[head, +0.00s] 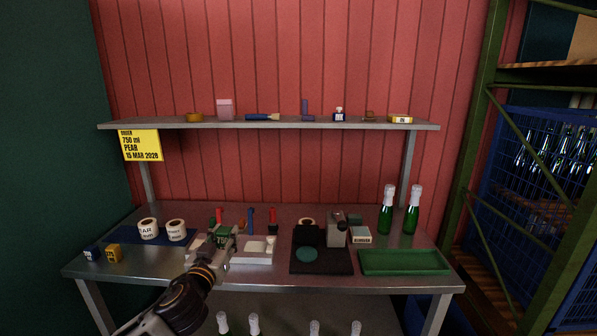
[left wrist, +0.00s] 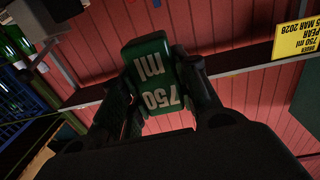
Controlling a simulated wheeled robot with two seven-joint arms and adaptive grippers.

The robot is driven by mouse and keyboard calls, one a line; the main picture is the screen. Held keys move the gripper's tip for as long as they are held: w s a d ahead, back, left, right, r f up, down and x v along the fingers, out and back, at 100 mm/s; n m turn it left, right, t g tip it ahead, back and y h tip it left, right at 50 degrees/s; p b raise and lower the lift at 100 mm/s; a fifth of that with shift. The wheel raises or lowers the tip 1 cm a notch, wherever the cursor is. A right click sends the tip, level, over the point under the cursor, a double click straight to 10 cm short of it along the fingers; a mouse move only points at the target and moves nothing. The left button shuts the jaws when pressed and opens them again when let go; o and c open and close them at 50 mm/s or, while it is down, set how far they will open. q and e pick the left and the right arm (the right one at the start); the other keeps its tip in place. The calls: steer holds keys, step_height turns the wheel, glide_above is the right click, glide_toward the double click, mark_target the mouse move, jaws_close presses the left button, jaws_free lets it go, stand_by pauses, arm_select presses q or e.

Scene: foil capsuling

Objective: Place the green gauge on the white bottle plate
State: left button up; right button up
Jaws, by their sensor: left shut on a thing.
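My left gripper (head: 222,240) is shut on the green gauge. The gauge is a green block marked "750 ml" in white, and it fills the space between the fingers in the left wrist view (left wrist: 152,75). In the head view the green gauge (head: 225,234) shows only in part among the fingers. The white bottle plate (head: 250,260) lies on the bench. My gripper is in front of its left part and hides some of it. I cannot tell whether the gauge touches the plate. My right gripper is not in view.
Red- and blue-handled tools (head: 250,220) stand behind the plate. A black machine base (head: 321,265), green tray (head: 403,263) and two bottles (head: 386,215) are right.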

arm_select(q)
steer(key=shift+s+a+f, duration=0.1)
steer(key=shift+s+f, duration=0.05)
steer(key=shift+f, duration=0.25)
steer(key=shift+s+a+f, duration=0.1)
steer(key=shift+s+f, duration=0.05)
steer(key=shift+f, duration=0.25)
steer(key=shift+s+a+f+y, duration=0.15)
steer(key=shift+s+f, duration=0.1)
steer(key=shift+f, duration=0.3)
steer(key=shift+s+a+f+y, duration=0.15)
steer(key=shift+s+f, duration=0.05)
steer(key=shift+f, duration=0.3)
steer(key=s+f, duration=0.3)
steer(key=f, duration=0.5)
steer(key=s+a+f+n+y, duration=0.1)
steer(key=s+f, duration=0.3)
steer(key=f, duration=0.3)
steer(key=shift+s+f, duration=0.25)
steer(key=shift+f, duration=0.15)
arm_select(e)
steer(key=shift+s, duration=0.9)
